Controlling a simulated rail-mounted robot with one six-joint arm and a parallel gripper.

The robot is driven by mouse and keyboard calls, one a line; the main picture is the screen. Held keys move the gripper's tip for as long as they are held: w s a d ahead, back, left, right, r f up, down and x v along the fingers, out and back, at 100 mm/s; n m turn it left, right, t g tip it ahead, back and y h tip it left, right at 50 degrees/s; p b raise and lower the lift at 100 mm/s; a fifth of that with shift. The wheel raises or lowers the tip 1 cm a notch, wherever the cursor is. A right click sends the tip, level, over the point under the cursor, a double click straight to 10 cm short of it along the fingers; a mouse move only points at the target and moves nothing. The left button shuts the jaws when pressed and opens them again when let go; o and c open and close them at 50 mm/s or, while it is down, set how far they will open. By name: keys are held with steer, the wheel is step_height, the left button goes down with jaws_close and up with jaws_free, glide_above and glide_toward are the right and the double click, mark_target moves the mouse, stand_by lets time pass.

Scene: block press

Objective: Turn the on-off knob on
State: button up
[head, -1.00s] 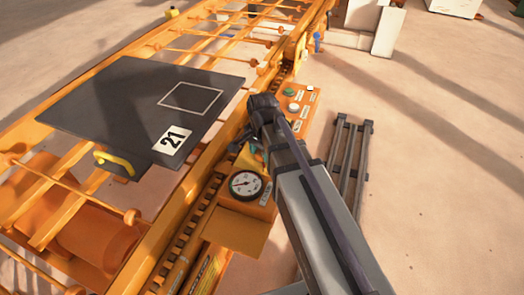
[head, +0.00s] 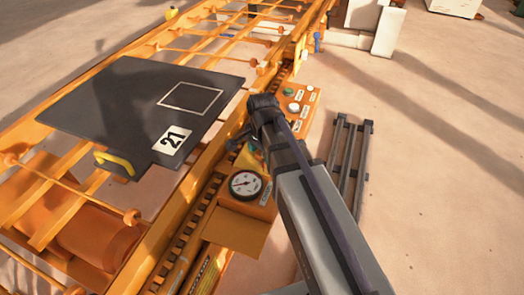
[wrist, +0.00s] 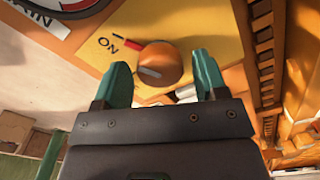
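The on-off knob (wrist: 160,63) is round and orange, on a yellow plate (wrist: 212,25), in the wrist view. A pale pointer line shows on its lower-left side. The word ON and a red mark lie at its upper left. My gripper (wrist: 161,76) is open, with one teal finger on each side of the knob and gaps visible between fingers and knob. How deep the fingers reach is hard to tell. In the head view my arm largely hides the gripper (head: 252,147), which is above the orange control box, and the knob is hidden.
A round dial gauge (head: 244,184) is on the box close to my gripper. White and green buttons (head: 293,107) stand beyond my wrist. The orange conveyor frame (head: 195,175) runs along the left, with a black plate (head: 95,100) marked 21.

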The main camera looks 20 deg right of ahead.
mark_target(262, 153)
steer(key=shift+o, duration=0.3)
step_height(262, 153, up, 11)
steer(key=p, duration=1.1)
steer(key=shift+f, duration=0.1)
steer(key=s+n, duration=1)
steer(key=n, duration=0.3)
step_height(262, 153, up, 12)
steer(key=w+p, duration=0.1)
steer(key=p, duration=1.1)
steer(key=shift+r+m, duration=0.2)
steer(key=shift+m, duration=0.1)
